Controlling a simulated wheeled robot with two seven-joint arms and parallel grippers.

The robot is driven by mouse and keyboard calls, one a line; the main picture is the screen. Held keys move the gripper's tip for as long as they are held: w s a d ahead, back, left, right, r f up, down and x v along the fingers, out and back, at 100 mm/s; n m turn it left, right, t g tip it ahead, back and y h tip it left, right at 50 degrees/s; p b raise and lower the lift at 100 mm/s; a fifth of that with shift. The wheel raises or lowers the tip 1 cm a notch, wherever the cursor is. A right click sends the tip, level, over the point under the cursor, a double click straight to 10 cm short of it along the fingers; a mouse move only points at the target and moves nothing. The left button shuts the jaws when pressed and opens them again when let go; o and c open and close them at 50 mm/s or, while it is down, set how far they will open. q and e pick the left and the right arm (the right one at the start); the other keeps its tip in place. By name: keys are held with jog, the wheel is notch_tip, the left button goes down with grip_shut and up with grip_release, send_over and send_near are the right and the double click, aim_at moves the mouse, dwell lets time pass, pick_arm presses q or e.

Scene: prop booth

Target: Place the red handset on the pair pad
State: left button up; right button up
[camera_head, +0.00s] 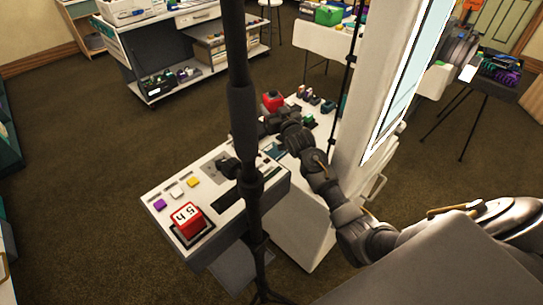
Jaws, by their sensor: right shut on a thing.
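My right arm comes in from the right and reaches over the white table. Its gripper (270,124) is at the far end, low over the table top. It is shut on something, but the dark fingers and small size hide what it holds. A small red object (272,101) shows just beyond the gripper; I cannot tell if it is the red handset or whether the gripper touches it. A red block with white top marking (187,220) sits in a dark square base at the console's near left corner. I cannot make out the pair pad. My left gripper is out of view.
A dark upright pole (241,90) stands in front of the console (165,185), which carries purple, white and yellow keys. A tall white panel (380,80) rises right of the gripper. Small items crowd the table beyond it. Open carpet lies left.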

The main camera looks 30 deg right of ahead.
jog(key=shift+d+f+b, duration=0.2)
jog(key=shift+f+b, duration=0.35)
jog(key=shift+f, duration=0.4)
